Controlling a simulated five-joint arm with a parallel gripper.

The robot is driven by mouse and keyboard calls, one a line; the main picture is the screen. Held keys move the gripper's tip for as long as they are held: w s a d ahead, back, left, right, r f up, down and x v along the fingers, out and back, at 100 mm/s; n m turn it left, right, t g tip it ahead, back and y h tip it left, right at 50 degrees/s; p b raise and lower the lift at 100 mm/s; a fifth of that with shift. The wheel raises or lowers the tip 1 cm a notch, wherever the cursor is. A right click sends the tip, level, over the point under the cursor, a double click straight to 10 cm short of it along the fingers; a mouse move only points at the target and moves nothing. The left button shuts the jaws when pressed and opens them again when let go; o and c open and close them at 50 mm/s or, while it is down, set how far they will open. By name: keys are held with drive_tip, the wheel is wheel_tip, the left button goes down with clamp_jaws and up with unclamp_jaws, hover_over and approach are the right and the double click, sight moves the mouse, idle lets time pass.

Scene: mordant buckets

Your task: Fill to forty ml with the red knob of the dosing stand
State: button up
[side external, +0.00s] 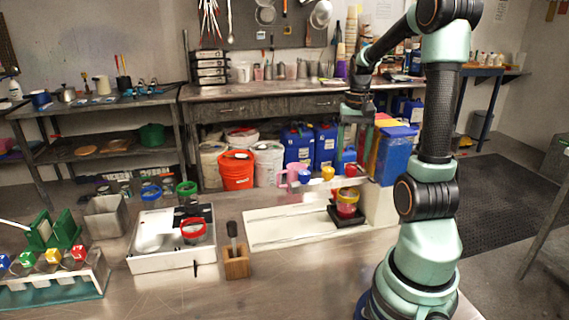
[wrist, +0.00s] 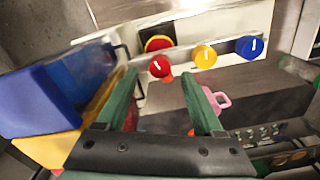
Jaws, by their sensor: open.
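My gripper (side external: 353,148) is open, pointing down above the knob. In the wrist view, the red knob (wrist: 160,67) with its white mark appears between the tips of my green fingers (wrist: 158,76); I cannot tell whether they touch it. The yellow knob (wrist: 204,56) and blue knob (wrist: 249,47) are to its right.
The coloured tanks (side external: 394,155) stand close to my gripper on the right. A white tray (side external: 170,240) with a red-rimmed beaker and a wooden block (side external: 236,263) are further left.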

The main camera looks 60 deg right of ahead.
sight(351, 166)
drive_tip(key=shift+f, duration=1.85)
clamp_jaws()
drive_tip(key=shift+m, duration=2.1)
unclamp_jaws()
wheel_tip(351, 166, up, 12)
